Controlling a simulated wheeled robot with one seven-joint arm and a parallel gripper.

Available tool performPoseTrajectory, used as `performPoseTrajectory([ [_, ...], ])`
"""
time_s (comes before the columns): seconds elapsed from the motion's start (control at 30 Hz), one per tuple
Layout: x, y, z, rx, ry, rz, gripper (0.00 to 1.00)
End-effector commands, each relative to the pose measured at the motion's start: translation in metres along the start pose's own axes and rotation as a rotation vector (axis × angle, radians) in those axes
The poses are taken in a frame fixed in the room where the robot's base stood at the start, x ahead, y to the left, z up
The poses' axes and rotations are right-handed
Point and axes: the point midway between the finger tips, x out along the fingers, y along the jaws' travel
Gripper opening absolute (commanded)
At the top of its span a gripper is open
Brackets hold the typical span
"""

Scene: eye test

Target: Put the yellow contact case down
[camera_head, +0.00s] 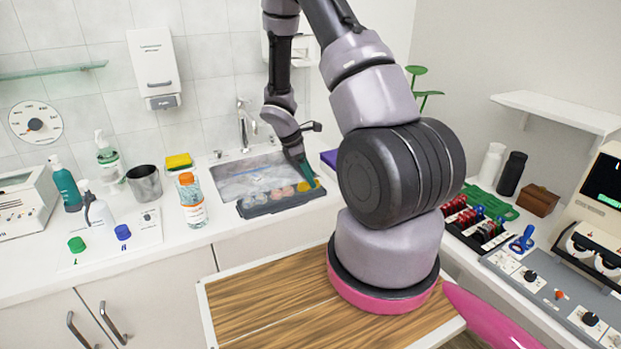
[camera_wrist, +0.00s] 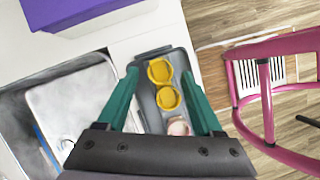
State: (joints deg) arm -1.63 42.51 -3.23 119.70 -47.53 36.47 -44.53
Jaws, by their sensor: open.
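The yellow contact case (camera_wrist: 168,98), with two round wells, lies in the dark grey tray (camera_wrist: 145,105) in the wrist view. My gripper (camera_wrist: 160,74) is open, its two green fingers on either side of the case with gaps showing. A pale pink round item (camera_wrist: 178,126) lies beside the case, partly hidden by my gripper.
A purple box (camera_wrist: 70,12) stands close by. A bottle (camera_head: 190,203) and metal cup (camera_head: 144,183) stand left. A pink chair (camera_wrist: 268,90) is beyond the counter edge.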

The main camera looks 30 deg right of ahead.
Motion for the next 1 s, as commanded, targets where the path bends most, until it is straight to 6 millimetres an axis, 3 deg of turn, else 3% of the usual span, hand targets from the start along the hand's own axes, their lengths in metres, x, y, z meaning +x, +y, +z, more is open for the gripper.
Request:
performPoseTrajectory([
  [0.4, -0.086, 0.001, 0.0, -0.001, 0.003, 0.004, 0.68],
  [0.83, -0.123, -0.002, 0.003, 0.035, 0.015, 0.009, 0.68],
  [1.0, -0.178, -0.018, 0.023, 0.257, 0.108, 0.044, 0.68],
])
